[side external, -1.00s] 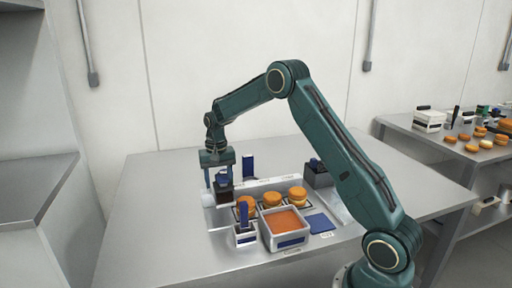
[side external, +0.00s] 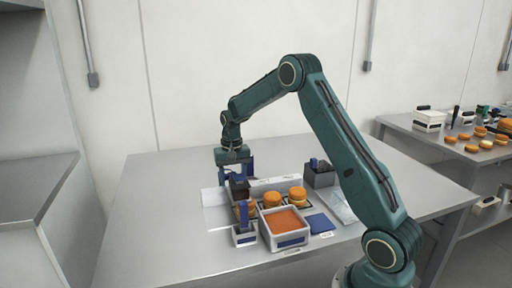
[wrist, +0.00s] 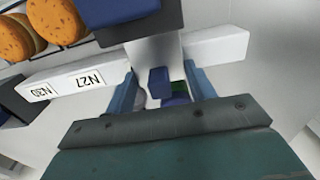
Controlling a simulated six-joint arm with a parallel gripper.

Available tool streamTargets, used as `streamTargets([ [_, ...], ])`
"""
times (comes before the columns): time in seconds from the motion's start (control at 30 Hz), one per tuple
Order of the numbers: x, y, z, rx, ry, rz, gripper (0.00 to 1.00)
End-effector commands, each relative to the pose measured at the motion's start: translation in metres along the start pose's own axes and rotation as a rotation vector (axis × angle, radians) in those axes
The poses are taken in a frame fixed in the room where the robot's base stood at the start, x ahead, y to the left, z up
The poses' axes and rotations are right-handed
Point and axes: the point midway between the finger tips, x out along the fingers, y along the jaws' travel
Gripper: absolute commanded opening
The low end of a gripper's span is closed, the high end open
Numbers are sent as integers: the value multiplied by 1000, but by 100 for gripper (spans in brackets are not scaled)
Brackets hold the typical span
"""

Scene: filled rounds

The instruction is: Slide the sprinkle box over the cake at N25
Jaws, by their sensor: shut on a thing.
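My gripper (side external: 235,178) is shut on the sprinkle box, a dark box (side external: 239,190) with blue on it, upright over the left end of the cake row. In the wrist view the box (wrist: 130,20) fills the top middle, with a blue piece between the fingers. The left cake (side external: 244,211), orange and round, is just below the box and partly hidden; I cannot tell whether they touch. A middle cake (side external: 272,199) and a right cake (side external: 297,196) stand uncovered. The white label strip (wrist: 110,95) reads N30 and N27; no N25 label is readable.
A white box with a blue handle (side external: 244,236) stands close in front of the left cake. Beside it is a tray of orange filling (side external: 267,231). A blue square (side external: 320,224) lies right of the tray. A dark container (side external: 321,180) stands at the back right. The table's left is clear.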

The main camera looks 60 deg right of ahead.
Motion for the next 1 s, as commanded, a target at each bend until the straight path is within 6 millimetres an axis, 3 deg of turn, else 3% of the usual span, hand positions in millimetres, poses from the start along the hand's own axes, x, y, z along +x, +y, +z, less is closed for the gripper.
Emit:
streamTargets([
  [0.33,-2,16,-1,3,5,-1,42],
  [0.8,-2,18,-1,1,5,-1,42],
  [0.83,-2,18,-1,1,5,-2,56],
  [0.97,-1,18,-1,1,4,-1,82],
  [1.0,-1,18,-1,0,4,-1,84],
])
